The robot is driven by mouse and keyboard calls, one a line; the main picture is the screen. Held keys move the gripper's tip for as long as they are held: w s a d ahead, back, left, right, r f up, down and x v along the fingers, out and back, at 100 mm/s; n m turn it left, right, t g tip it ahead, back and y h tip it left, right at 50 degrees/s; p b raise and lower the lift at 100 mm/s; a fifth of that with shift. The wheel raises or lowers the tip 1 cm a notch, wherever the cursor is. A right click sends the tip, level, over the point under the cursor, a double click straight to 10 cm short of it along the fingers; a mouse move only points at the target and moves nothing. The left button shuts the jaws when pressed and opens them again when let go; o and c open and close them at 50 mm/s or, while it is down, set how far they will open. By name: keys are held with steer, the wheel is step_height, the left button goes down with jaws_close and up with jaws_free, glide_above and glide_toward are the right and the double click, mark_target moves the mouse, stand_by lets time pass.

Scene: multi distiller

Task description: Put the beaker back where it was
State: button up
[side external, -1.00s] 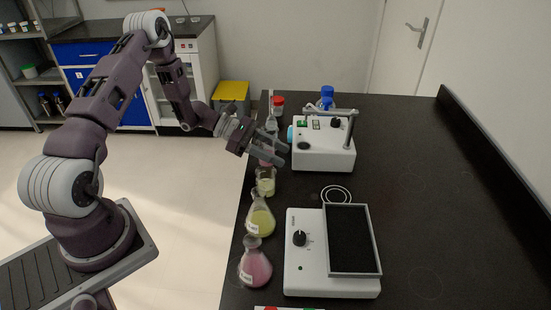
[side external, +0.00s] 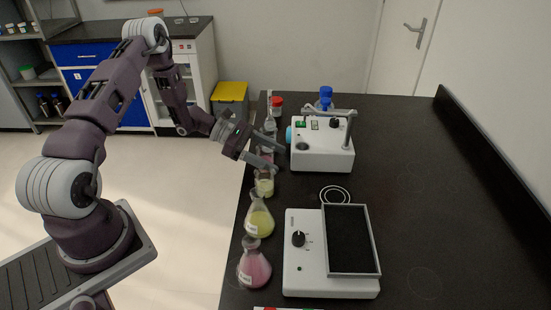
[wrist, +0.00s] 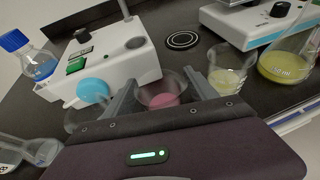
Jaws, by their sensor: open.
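My gripper (side external: 272,157) is open beside the row of glassware at the table's left edge. In the wrist view its two fingers (wrist: 160,87) stand on either side of a beaker with pink liquid (wrist: 163,99). I cannot tell whether they touch it. In the side view this beaker is largely hidden behind my fingers. A second beaker, with pale yellow-green liquid (side external: 265,187), stands just nearer the camera; in the wrist view it is right of the right finger (wrist: 226,80).
Flasks with yellow (side external: 260,222) and pink (side external: 254,268) liquid stand along the table's left edge. A white device with a blue knob (side external: 322,150) and a flat-topped white device (side external: 297,270) stand to the right. A blue-capped bottle (wrist: 33,62) shows left. The table's right side is clear.

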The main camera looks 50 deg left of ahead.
steer(key=v, duration=1)
steer(key=s+d+r+m+g+y, duration=0.1)
steer(key=s+d+r+m+g, duration=0.2)
steer(key=d+r+m, duration=0.35)
steer(key=s+d+r+m+g+y, duration=0.25)
steer(key=s+d+r+m, duration=0.2)
steer(key=d+r, duration=0.3)
steer(key=s+d+r+m+t+y, duration=0.1)
steer(key=s+r+m+t+y, duration=0.1)
steer(key=s+r+m+y, duration=0.2)
steer(key=s+d+r+m+t+y, duration=0.1)
steer(key=s+d+r+m+y, duration=0.1)
steer(key=s+m, duration=0.7)
steer(key=shift+s+r+m+t+y, duration=0.4)
steer(key=shift+s+r+y, duration=0.6)
steer(key=shift+s, duration=1.05)
steer(key=shift+r, duration=0.15)
